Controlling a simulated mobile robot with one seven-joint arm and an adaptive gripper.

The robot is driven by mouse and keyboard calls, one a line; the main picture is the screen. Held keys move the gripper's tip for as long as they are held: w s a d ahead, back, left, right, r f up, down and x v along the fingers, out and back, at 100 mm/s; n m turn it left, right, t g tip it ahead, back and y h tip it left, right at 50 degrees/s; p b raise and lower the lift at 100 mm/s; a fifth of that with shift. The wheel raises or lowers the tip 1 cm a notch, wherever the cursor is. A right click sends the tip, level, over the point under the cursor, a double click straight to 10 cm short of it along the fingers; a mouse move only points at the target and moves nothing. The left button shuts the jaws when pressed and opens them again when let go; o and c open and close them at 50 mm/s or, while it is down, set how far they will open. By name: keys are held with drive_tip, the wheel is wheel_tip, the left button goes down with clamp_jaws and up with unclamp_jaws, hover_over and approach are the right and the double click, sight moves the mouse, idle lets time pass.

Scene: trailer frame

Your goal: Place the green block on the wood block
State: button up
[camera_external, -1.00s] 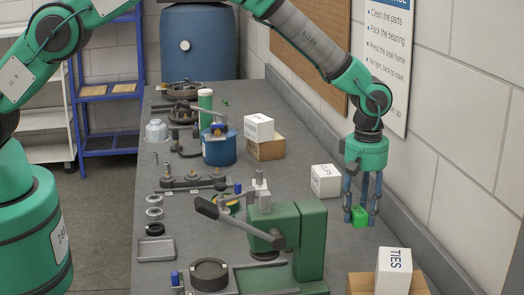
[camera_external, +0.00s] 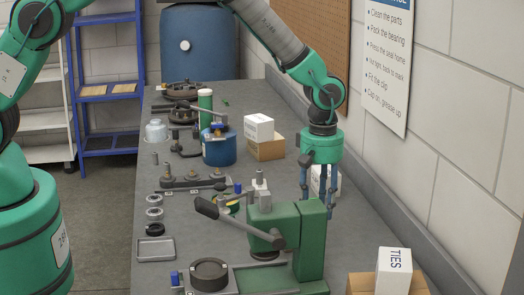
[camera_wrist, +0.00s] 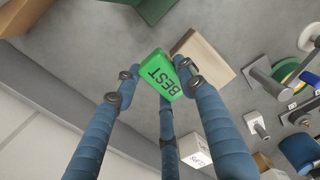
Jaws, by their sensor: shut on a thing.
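My gripper (camera_external: 318,198) has several blue fingers pointing down, behind the green press in the external view. In the wrist view its fingers are closed around the green block (camera_wrist: 160,76), which is marked "BEST". The green block is hidden in the external view. The pale wood block (camera_wrist: 208,57) lies beside the green block in the wrist view, partly covered by a finger and the green block's edge. I cannot tell the height between them. The wood block does not show in the external view, where the press stands in front.
The green press (camera_external: 308,240) with its lever stands close to the gripper. A white box (camera_external: 314,178) is just behind the fingers. Another white box (camera_external: 394,270) sits on a cardboard box at the front right.

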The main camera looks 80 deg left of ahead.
drive_tip(key=s+a, duration=0.3)
drive_tip(key=s, duration=0.7)
drive_tip(key=s+a+b, duration=0.1)
drive_tip(key=s+a, duration=0.2)
drive_tip(key=s, duration=0.7)
drive_tip(key=shift+s+f, duration=0.35)
drive_tip(key=shift+s, duration=0.05)
drive_tip(key=w, duration=0.5)
drive_tip(key=w+f, duration=0.1)
drive_tip(key=w, duration=0.4)
drive_tip(key=w+a+b, duration=0.1)
drive_tip(key=w, duration=0.5)
drive_tip(key=shift+f, duration=0.25)
drive_tip(key=shift+f, duration=1.75)
drive_tip(key=shift+f, duration=0.1)
